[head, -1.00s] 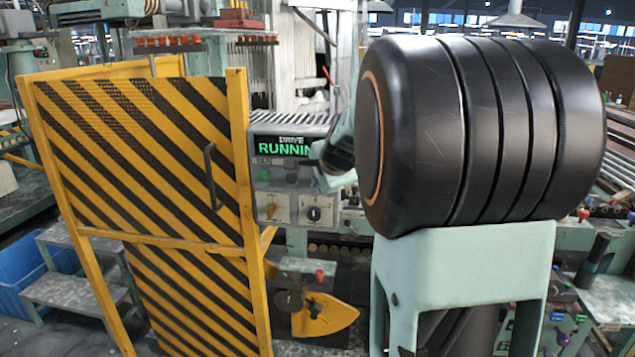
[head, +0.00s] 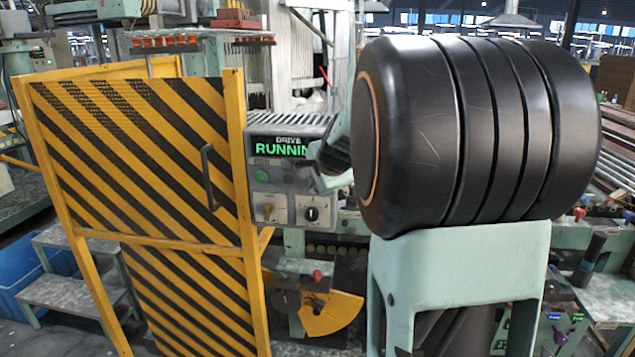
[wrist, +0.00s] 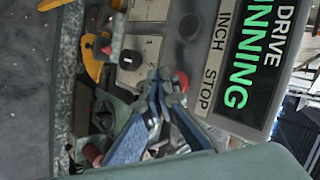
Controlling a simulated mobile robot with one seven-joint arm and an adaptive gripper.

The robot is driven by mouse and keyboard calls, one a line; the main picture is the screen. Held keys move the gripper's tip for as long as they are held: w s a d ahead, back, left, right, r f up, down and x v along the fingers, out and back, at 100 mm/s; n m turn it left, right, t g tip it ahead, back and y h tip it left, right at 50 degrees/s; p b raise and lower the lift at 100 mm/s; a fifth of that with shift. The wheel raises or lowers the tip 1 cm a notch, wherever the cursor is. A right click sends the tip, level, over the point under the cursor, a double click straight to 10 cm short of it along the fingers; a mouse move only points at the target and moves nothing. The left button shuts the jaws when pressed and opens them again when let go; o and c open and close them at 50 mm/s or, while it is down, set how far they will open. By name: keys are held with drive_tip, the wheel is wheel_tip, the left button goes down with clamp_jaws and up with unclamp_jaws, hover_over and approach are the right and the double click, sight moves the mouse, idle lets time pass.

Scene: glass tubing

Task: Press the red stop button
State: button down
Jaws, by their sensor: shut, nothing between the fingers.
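The red stop button (wrist: 182,81) shows in the wrist view beside the STOP label, partly covered by my fingers. It is hidden behind my arm in the head view. My gripper (wrist: 161,76) is shut and empty, its blue-grey fingertips at the button's edge; I cannot tell whether they touch it. The control panel (head: 285,208) carries a lit display (head: 282,149) reading DRIVE RUNNING in green, also seen in the wrist view (wrist: 250,65). A green button (head: 261,176) is on the panel's left.
A yellow-and-black striped gate (head: 140,160) stands open-sided left of the panel. A big dark grooved roller-shaped part (head: 480,130) of my arm blocks the right side. A small red knob (head: 317,275) and a yellow fan-shaped plate (head: 335,312) sit below the panel.

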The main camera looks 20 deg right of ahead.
drive_tip(key=shift+w, duration=0.1)
drive_tip(key=shift+w+d, duration=0.55)
drive_tip(key=shift+w, duration=0.1)
idle(0.9)
idle(0.4)
drive_tip(key=shift+s+a, duration=0.5)
drive_tip(key=shift+s, duration=0.25)
drive_tip(key=s+a, duration=0.1)
drive_tip(key=s, duration=0.1)
drive_tip(key=s+a+p, duration=0.1)
drive_tip(key=s+a, duration=0.1)
drive_tip(key=shift+s, duration=0.1)
idle(0.6)
